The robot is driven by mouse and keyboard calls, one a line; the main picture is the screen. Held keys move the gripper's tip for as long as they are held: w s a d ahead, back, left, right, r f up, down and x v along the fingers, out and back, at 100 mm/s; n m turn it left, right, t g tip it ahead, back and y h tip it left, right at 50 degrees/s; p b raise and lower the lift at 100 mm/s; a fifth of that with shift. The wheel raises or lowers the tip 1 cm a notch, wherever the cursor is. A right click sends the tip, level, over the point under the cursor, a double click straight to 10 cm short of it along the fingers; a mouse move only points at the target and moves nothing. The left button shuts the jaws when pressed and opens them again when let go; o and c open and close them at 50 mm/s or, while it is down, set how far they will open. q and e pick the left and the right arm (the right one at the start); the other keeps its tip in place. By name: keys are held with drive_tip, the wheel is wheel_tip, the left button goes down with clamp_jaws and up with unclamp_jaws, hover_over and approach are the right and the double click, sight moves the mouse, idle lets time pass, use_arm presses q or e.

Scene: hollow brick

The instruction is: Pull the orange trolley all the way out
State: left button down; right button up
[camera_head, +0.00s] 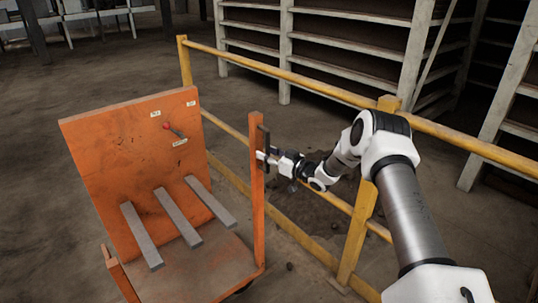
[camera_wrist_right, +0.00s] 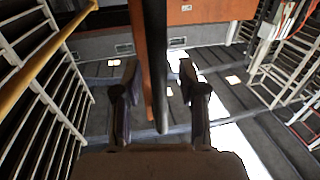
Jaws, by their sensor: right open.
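The orange trolley (camera_head: 125,150) stands on the floor at the left of the head view, with an upright panel, several grey bars and a low deck. Its near orange post (camera_head: 257,205) carries a dark upright handle (camera_head: 265,143). My right gripper (camera_head: 264,156) is at this post, level with the handle. In the right wrist view, the fingers of my right gripper (camera_wrist_right: 160,78) are open, with the dark handle (camera_wrist_right: 156,45) between them in the picture. The orange post (camera_wrist_right: 137,45) shows just left of it. Contact cannot be told. My left gripper is not in view.
A yellow railing (camera_head: 310,82) runs behind and right of the trolley; my right arm passes close to its post (camera_head: 357,225). Grey shelving (camera_head: 350,55) stands beyond it. Floor at the left (camera_head: 35,170) is clear.

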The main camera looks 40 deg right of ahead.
drive_tip(key=v, duration=1.2)
